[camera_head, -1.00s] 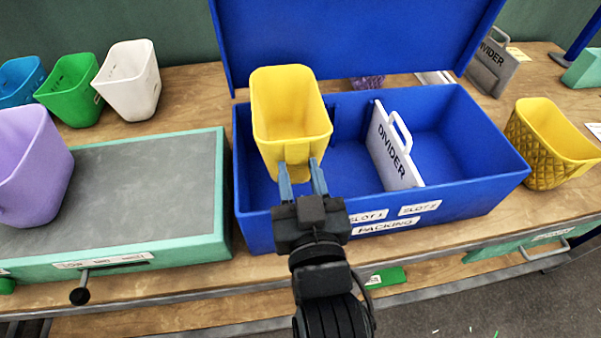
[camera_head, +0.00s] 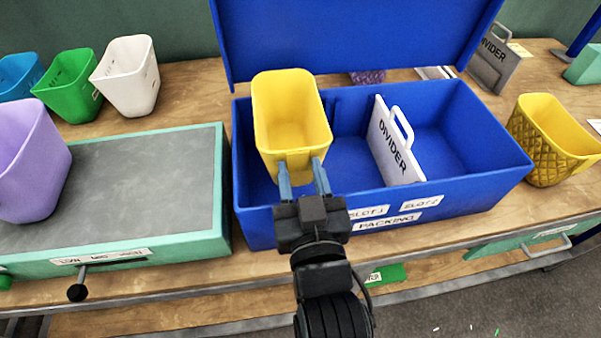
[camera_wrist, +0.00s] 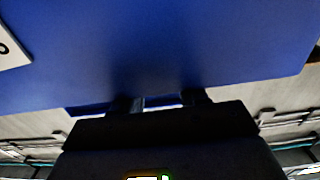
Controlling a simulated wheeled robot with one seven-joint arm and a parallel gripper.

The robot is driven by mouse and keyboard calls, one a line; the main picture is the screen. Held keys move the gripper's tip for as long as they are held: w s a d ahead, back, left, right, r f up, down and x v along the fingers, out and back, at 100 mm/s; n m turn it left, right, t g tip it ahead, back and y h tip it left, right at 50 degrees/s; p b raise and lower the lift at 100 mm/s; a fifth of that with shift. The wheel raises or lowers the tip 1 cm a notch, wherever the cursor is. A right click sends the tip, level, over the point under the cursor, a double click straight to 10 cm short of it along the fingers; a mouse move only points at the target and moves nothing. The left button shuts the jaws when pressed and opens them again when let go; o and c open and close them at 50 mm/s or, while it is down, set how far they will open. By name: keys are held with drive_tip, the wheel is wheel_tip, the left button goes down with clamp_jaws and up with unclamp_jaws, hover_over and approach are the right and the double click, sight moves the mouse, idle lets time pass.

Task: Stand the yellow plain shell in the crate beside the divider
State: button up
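The yellow plain shell (camera_head: 290,125) is upright, open side up, in the head view. It is over the left part of the blue crate (camera_head: 470,190), left of the white divider (camera_head: 392,150) and apart from it. Its rim stands above the crate's back wall; whether its base touches the crate floor I cannot tell. My gripper (camera_head: 303,177) is at the shell's near side, its two fingers closed on it. The wrist view shows blue crate surface (camera_wrist: 170,50) above my fingers (camera_wrist: 162,101); the shell does not show there.
The crate's lid (camera_head: 350,40) stands open behind. A yellow patterned shell (camera_head: 548,145) stands to the right. A lilac shell (camera_head: 30,160) stands on the green-edged press (camera_head: 130,190) at left. White (camera_head: 128,78), green (camera_head: 70,85) and blue (camera_head: 18,75) shells stand behind. The crate's right slot is empty.

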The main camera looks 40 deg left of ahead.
drive_tip(key=shift+o, duration=1.1)
drive_tip(key=shift+s+f, duration=0.1)
drive_tip(key=shift+f, duration=0.2)
drive_tip(key=shift+g, duration=0.3)
drive_tip(key=shift+a+r, duration=0.1)
drive_tip(key=shift+r, duration=0.1)
drive_tip(key=r+b+v, duration=0.1)
drive_tip(key=v, duration=1.1)
